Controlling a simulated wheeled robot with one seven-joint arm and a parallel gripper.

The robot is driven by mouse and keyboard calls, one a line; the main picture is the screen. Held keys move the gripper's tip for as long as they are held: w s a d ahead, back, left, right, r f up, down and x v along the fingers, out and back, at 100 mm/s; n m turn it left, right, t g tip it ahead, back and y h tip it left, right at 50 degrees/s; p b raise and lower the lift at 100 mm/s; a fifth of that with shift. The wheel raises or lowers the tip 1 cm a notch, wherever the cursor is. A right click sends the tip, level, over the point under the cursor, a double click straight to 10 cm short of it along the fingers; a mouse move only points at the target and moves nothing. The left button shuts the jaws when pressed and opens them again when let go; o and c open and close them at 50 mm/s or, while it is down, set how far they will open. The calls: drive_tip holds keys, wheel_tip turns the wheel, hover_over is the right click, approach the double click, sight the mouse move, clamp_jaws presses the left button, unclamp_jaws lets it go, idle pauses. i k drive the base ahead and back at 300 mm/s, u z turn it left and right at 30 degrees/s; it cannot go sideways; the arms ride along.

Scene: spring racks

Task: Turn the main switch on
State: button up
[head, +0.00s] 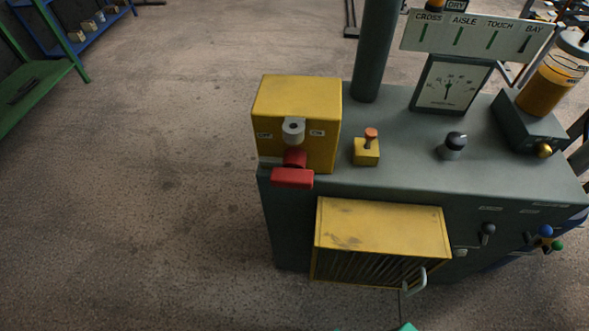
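The main switch is a yellow box (300,97) on the left end of the grey-green machine cabinet. An OFF label sits on the left of its face and an ON label (317,133) on the right. A grey round knob or pin (293,130) lies between the labels. Below it is a red handle (292,178) with a wide red grip, sticking out toward the front. I cannot tell from this angle which label the handle is set to. My gripper is not in view; only a sliver of teal shows at the bottom edge, and I cannot tell what it is.
A small yellow box with a red button (370,135), a black knob (455,142), a dial gauge (450,84) and an amber jar (550,84) stand on the cabinet top. A yellow slatted guard (382,228) juts from the front.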

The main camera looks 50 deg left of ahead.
sight(290, 171)
drive_tip(key=u, duration=0.15)
drive_tip(key=k, duration=0.8)
drive_tip(key=u, duration=1.8)
